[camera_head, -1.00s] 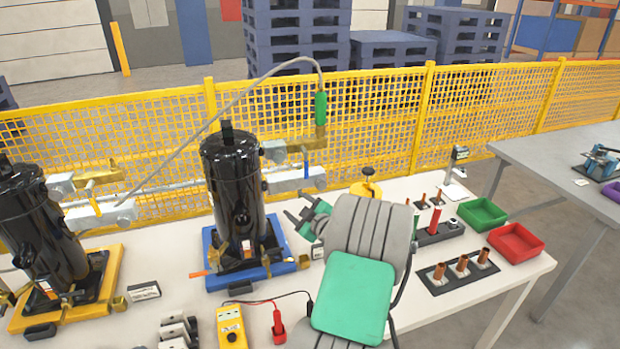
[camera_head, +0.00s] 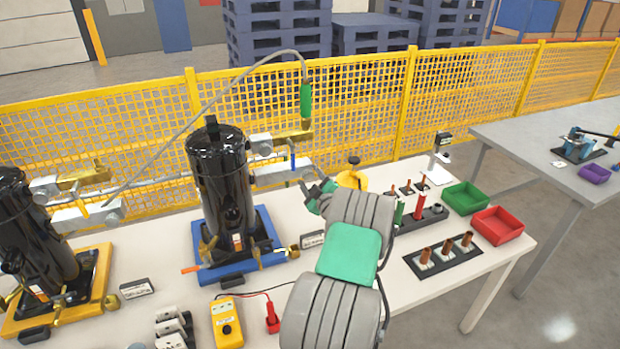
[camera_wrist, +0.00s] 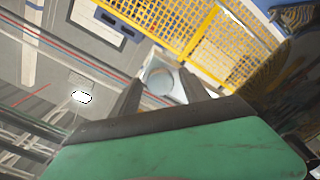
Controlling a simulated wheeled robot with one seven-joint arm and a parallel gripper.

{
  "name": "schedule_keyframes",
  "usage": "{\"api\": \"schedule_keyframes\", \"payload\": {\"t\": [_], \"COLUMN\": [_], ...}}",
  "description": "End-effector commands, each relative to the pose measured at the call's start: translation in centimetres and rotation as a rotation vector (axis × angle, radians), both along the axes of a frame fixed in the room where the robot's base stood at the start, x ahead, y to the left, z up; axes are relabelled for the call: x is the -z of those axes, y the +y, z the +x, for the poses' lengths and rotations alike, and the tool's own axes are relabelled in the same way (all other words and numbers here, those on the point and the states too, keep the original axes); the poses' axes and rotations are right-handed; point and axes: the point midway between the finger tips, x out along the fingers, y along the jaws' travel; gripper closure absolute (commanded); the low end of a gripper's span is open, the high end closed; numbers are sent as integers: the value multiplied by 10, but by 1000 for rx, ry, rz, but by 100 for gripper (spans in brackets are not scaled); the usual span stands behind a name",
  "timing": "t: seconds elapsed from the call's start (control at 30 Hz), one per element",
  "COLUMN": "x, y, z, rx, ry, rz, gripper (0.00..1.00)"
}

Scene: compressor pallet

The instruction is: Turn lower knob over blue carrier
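The blue carrier (camera_head: 262,262) holds a black compressor (camera_head: 218,180) upright on the white table. The lower grey-white valve block (camera_head: 278,175) juts out right of the compressor, with its knob (camera_head: 305,171) at the right end. In the wrist view a pale square block with a round grey face, likely this knob (camera_wrist: 159,81), shows just beyond and between my two fingers. My gripper (camera_head: 313,190) is close below and right of the block's end. It is open (camera_wrist: 160,95) with a gap between the fingers. I cannot tell whether a finger touches the knob.
An upper valve (camera_head: 262,144) with a brass part (camera_head: 292,137) and a hose with a green handle (camera_head: 306,100) is above. A yellow mesh fence (camera_head: 350,110) runs behind. A second compressor on a yellow carrier (camera_head: 95,300) stands left. Red (camera_head: 497,224) and green (camera_head: 466,197) bins stand right.

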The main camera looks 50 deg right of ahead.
Motion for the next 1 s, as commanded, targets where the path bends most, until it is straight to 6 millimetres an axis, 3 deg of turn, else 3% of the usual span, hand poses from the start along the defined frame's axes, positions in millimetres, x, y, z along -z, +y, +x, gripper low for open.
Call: {"api": "schedule_keyframes", "payload": {"t": [0.63, 1.0], "x": [0, 2], "y": [1, 1], "z": [1, 1], "rx": [-2, -2], "ry": [1, -13], "rz": [0, 23], "gripper": [100, 100]}}
